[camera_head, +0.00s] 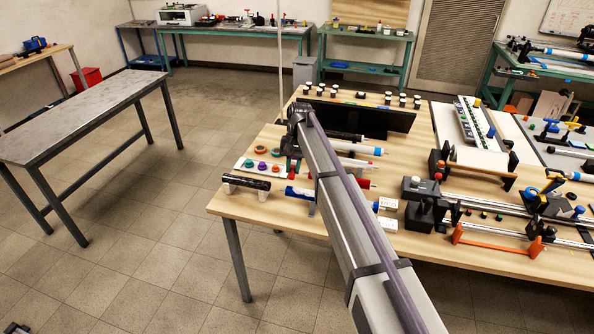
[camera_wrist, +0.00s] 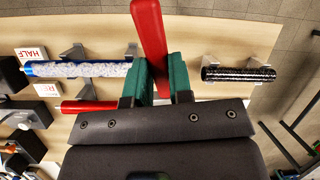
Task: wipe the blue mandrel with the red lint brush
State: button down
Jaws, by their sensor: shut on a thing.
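In the wrist view my gripper (camera_wrist: 160,82) has green fingers shut on the red lint brush (camera_wrist: 150,35), whose long red body extends past the fingertips towards the top edge. The blue mandrel (camera_wrist: 28,69) lies to the left of the fingers, with a mottled white covering along most of its length and blue at its ends. It rests on grey supports. The brush appears apart from it. In the head view one blue end of the mandrel (camera_head: 291,191) shows on the table, and my arm hides its middle. My gripper is mostly hidden there behind the wrist.
A black mandrel (camera_wrist: 238,74) lies on supports right of my gripper, and it also shows in the head view (camera_head: 246,182). A red rod (camera_wrist: 88,105) lies near the gripper's left side. Tools and fixtures crowd the wooden table's right half.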

jog(key=m+y, duration=0.1)
jog(key=r+m+g+y, duration=0.1)
jog(key=m, duration=0.1)
jog(key=w+r+m+y, duration=0.1)
jog(key=m, duration=0.1)
jog(key=shift+a+g+y, duration=0.3)
jog(key=shift+y, duration=0.1)
jog(key=r+m+y, duration=0.1)
jog(key=m+y, duration=0.1)
jog(key=w+r+m+t+y, duration=0.1)
jog(key=r+m+y, duration=0.2)
jog(key=m+y, duration=0.1)
jog(key=shift+w+a+r+t+b, duration=0.1)
jog(key=shift+w+r+t+b, duration=0.1)
jog(key=shift+w+t+b, duration=0.15)
jog(key=shift+w+r+m+t+y, duration=0.1)
jog(key=shift+r+m+t+y, duration=0.15)
jog(key=shift+r+m+y, duration=0.05)
notch_tip(320, 180, down, 5)
jog(key=b, duration=0.5)
jog(key=shift+f, duration=0.15)
